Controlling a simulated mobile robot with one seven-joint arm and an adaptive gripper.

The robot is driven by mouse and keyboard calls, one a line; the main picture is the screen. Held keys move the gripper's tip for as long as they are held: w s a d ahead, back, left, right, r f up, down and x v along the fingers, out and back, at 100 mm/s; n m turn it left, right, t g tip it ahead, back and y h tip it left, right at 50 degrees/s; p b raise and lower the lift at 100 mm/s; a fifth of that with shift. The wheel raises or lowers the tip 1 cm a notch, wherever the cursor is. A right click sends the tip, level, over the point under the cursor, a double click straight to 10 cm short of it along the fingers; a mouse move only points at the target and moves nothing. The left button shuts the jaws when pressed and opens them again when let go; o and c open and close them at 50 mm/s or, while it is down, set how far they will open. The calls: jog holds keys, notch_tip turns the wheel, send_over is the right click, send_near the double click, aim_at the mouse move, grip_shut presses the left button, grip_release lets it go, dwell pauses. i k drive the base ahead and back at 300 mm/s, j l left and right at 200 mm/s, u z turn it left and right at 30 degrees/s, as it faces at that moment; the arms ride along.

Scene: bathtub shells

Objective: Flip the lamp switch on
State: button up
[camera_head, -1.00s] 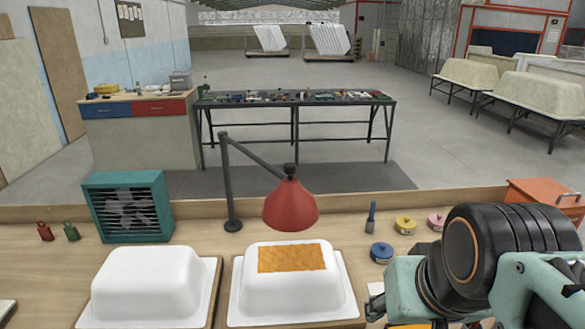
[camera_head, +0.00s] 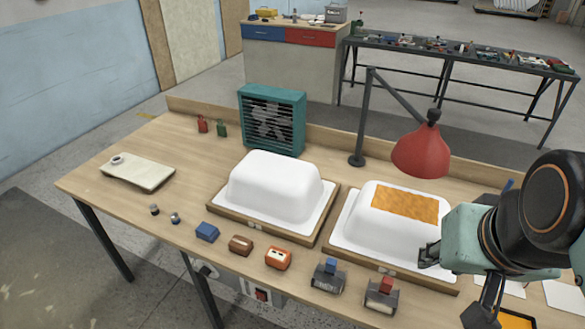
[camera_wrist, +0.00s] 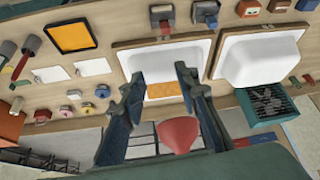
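The lamp (camera_head: 420,152) has a red shade on a dark jointed arm, standing behind the right white shell. Its shade also shows in the wrist view (camera_wrist: 178,134). A grey box with a small red switch (camera_head: 262,294) sits below the table's front edge; whether it belongs to the lamp I cannot tell. My gripper (camera_head: 428,256) is at the right, by the right shell's side, well away from that box. In the wrist view, my gripper (camera_wrist: 158,76) has its fingers spread wide with nothing held between them.
Two white shells (camera_head: 275,182) (camera_head: 400,228) lie on wooden boards, the right with an orange patch. A teal fan (camera_head: 272,120) stands behind. Several small blocks and tools (camera_head: 278,258) line the front edge. The floor at left is clear.

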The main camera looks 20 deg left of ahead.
aim_at(261, 297)
jog(key=u, duration=1.25)
jog(key=i+j, duration=0.2)
jog(key=k+j, duration=0.2)
jog(key=k, duration=0.25)
jog(key=j+z, duration=0.1)
jog(key=j, duration=1.35)
jog(key=i+l, duration=0.1)
jog(key=l, duration=0.4)
jog(key=z, duration=0.05)
